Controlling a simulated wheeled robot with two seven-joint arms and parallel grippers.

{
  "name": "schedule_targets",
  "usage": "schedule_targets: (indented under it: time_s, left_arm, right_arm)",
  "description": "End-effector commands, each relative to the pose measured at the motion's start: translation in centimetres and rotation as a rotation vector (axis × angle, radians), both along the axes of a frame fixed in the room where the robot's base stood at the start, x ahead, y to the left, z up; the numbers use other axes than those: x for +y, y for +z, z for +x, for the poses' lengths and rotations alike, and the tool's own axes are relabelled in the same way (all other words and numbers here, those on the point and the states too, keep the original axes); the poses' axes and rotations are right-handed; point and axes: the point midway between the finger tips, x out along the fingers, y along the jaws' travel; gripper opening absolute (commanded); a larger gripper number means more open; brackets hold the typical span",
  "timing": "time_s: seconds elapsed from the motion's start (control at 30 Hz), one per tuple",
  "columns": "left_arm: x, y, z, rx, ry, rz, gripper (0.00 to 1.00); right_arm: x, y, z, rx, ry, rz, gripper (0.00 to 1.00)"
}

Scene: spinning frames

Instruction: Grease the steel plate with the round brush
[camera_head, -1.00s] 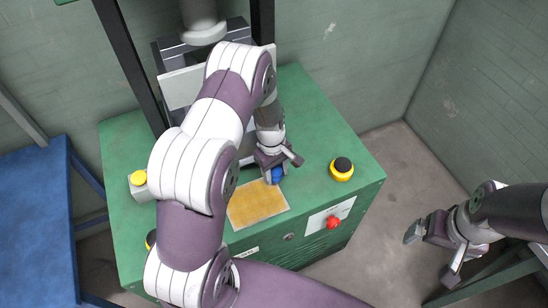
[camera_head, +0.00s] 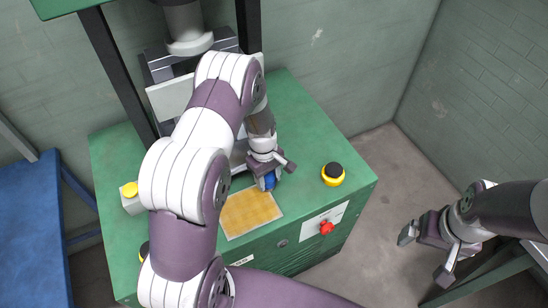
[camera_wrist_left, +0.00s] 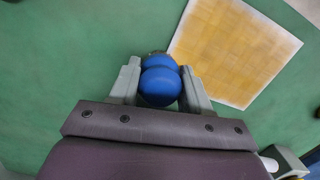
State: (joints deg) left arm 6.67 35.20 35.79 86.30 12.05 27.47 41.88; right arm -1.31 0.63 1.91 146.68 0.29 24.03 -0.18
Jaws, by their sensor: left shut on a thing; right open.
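The round brush shows as a blue rounded handle (camera_wrist_left: 160,82) in the left wrist view. In the head view the blue handle (camera_head: 270,182) is at the upper right corner of a yellow gridded panel. I cannot tell whether the brush touches the surface. A grey steel part (camera_head: 178,62) stands in the press at the back; I cannot tell which part is the steel plate. My right gripper (camera_head: 425,233) is open and empty, off to the right.
The yellow panel (camera_head: 249,214) with a pale rim lies on the green bench top (camera_head: 305,120). A black and yellow button (camera_head: 333,173) stands right of it, a red button (camera_head: 327,228) on the front. A yellow-topped box (camera_head: 130,190) is at left. A blue table (camera_head: 35,230) stands further left.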

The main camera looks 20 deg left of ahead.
Motion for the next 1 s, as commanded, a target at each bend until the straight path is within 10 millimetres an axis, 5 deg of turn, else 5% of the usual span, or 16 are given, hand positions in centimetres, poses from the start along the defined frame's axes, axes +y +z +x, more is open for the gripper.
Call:
schedule_targets:
  time_s: [0.07,0.6,1.0]
  left_arm:
    - [0.1,2.5,0.1,-0.004,-0.001,0.001,0.19]
    - [0.8,7.1,0.1,0.000,-0.007,0.000,0.19]
    - [1.0,7.9,0.2,0.000,-0.009,0.000,0.19]
  right_arm:
    - [0.0,1.3,0.0,0.000,0.000,0.000,0.97]
    - [0.0,5.4,0.0,0.000,0.000,0.000,0.97]
    - [0.0,6.0,0.0,0.000,0.000,0.000,0.97]
